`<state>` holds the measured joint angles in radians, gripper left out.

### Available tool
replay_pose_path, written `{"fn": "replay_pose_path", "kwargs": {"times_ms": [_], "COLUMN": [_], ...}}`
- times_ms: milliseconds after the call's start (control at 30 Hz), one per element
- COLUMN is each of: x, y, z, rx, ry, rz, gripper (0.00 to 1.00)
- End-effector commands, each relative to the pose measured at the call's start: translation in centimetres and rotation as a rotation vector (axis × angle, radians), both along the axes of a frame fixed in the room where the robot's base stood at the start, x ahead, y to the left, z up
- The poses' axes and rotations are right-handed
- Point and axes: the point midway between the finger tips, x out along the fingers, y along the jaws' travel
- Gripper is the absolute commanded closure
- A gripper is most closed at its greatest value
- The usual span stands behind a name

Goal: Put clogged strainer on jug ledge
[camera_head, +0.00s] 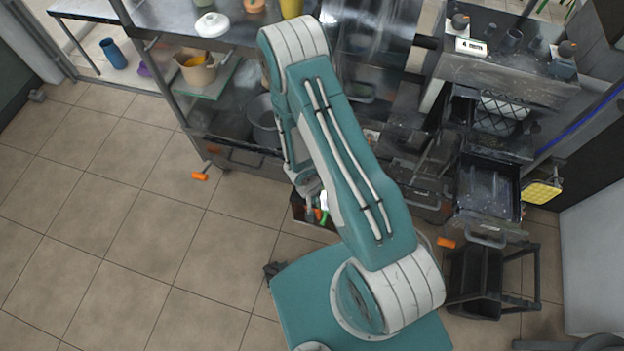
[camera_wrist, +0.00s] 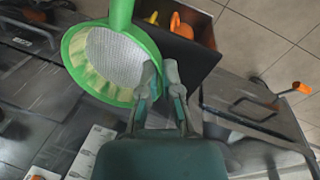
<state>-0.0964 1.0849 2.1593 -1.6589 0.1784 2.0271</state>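The green-rimmed strainer (camera_wrist: 104,62) is in the wrist view, with pale mesh, yellowish residue along its lower left and a green handle toward the top. My gripper (camera_wrist: 161,75) has its two fingers close together at the strainer's right rim, which appears pinched between them. The strainer is tilted and looks held clear of surfaces. In the head view my arm hides most of the gripper; a small green and white piece of the strainer (camera_head: 323,203) shows beside the arm. I cannot make out the jug or its ledge for certain.
A dark open box (camera_head: 305,212) with orange-handled items is below the gripper; it also shows in the wrist view (camera_wrist: 192,38). A steel shelf unit holds a tan container (camera_head: 196,70) and a metal pot (camera_head: 264,122). Orange pieces (camera_head: 199,176) lie low. Floor at left is clear.

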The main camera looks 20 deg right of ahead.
Motion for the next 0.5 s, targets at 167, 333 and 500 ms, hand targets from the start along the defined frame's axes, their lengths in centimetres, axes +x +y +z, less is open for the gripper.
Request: {"fn": "replay_pose_path", "kwargs": {"times_ms": [167,333,500], "x": [1.5,2.9,4.5], "y": [0.1,0.2,0.4], "z": [-0.7,-1.4,-2.0], "rx": [0.001,0.001,0.001], "ry": [-0.001,-0.002,-0.002], "rz": [-0.003,-0.002,-0.003], "gripper": [1.00,1.00,1.00]}}
